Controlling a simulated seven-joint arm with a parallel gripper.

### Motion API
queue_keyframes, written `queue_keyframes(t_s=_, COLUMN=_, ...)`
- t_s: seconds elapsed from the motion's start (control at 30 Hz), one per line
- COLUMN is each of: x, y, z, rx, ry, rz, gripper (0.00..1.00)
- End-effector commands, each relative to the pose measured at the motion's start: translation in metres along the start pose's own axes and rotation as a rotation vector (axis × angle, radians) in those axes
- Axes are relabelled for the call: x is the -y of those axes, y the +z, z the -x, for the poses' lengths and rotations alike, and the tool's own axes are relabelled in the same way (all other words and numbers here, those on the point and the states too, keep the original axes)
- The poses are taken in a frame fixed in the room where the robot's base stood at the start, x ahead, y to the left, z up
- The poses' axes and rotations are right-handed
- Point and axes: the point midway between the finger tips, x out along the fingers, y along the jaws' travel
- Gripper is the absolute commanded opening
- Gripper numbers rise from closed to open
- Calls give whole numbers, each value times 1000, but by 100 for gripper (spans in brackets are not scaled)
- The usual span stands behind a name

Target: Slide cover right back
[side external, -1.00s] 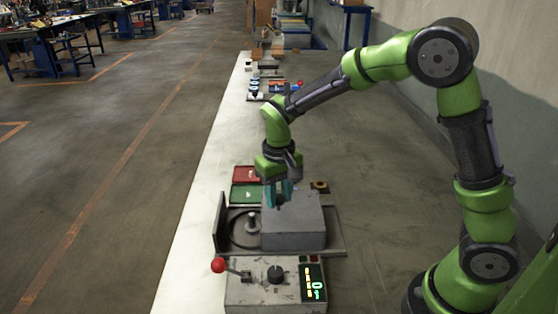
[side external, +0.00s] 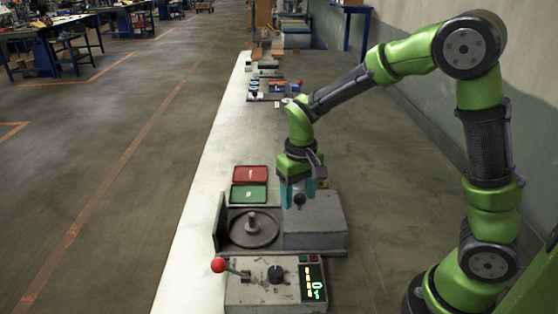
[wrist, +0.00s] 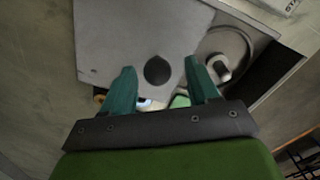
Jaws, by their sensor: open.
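The grey box-shaped cover (side external: 315,226) sits at the right end of its base, with a dark round knob (side external: 299,199) on top. To its left, the round turntable with a central post (side external: 252,228) is uncovered. My gripper (side external: 299,190) is over the cover's top, its teal fingers on either side of the knob. In the wrist view, the open fingers (wrist: 160,80) straddle the knob (wrist: 157,71) with a gap on both sides. The cover (wrist: 120,35) fills the upper middle there, and part of the turntable (wrist: 225,55) shows to its right.
A dark upright plate (side external: 221,222) stands at the base's left end. A control box (side external: 275,287) with a red-balled lever (side external: 218,265) is in front. Red (side external: 250,174) and green (side external: 249,193) trays lie behind. The bench right of the cover is clear.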

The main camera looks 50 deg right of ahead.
Motion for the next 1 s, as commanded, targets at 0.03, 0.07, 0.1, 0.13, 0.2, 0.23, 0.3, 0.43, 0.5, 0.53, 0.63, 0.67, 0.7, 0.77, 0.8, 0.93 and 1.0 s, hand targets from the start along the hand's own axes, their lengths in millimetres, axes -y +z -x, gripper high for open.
queue_keyframes(t_s=0.03, x=0, y=0, z=0, rx=1, ry=0, rz=0, gripper=60)
queue_keyframes(t_s=0.07, x=0, y=0, z=0, rx=1, ry=0, rz=0, gripper=60)
queue_keyframes(t_s=0.1, x=0, y=0, z=0, rx=1, ry=0, rz=0, gripper=60)
queue_keyframes(t_s=0.13, x=0, y=0, z=1, rx=1, ry=0, rz=1, gripper=60)
queue_keyframes(t_s=0.2, x=1, y=0, z=6, rx=0, ry=-1, rz=0, gripper=60)
queue_keyframes(t_s=0.23, x=1, y=0, z=9, rx=-1, ry=-1, rz=1, gripper=60)
queue_keyframes(t_s=0.3, x=1, y=0, z=18, rx=-1, ry=-1, rz=2, gripper=60)
queue_keyframes(t_s=0.43, x=1, y=0, z=34, rx=-1, ry=-1, rz=1, gripper=60)
queue_keyframes(t_s=0.5, x=1, y=0, z=42, rx=-1, ry=-2, rz=0, gripper=60)
queue_keyframes(t_s=0.53, x=1, y=0, z=46, rx=-2, ry=-2, rz=1, gripper=60)
queue_keyframes(t_s=0.63, x=1, y=0, z=58, rx=-1, ry=-1, rz=1, gripper=60)
queue_keyframes(t_s=0.67, x=1, y=0, z=61, rx=-1, ry=-2, rz=1, gripper=60)
queue_keyframes(t_s=0.7, x=1, y=0, z=66, rx=-1, ry=-1, rz=1, gripper=60)
queue_keyframes(t_s=0.77, x=1, y=0, z=72, rx=-1, ry=-1, rz=1, gripper=60)
queue_keyframes(t_s=0.8, x=1, y=0, z=75, rx=0, ry=-1, rz=0, gripper=60)
queue_keyframes(t_s=0.93, x=0, y=0, z=80, rx=2, ry=0, rz=0, gripper=60)
queue_keyframes(t_s=1.0, x=0, y=0, z=80, rx=2, ry=0, rz=0, gripper=60)
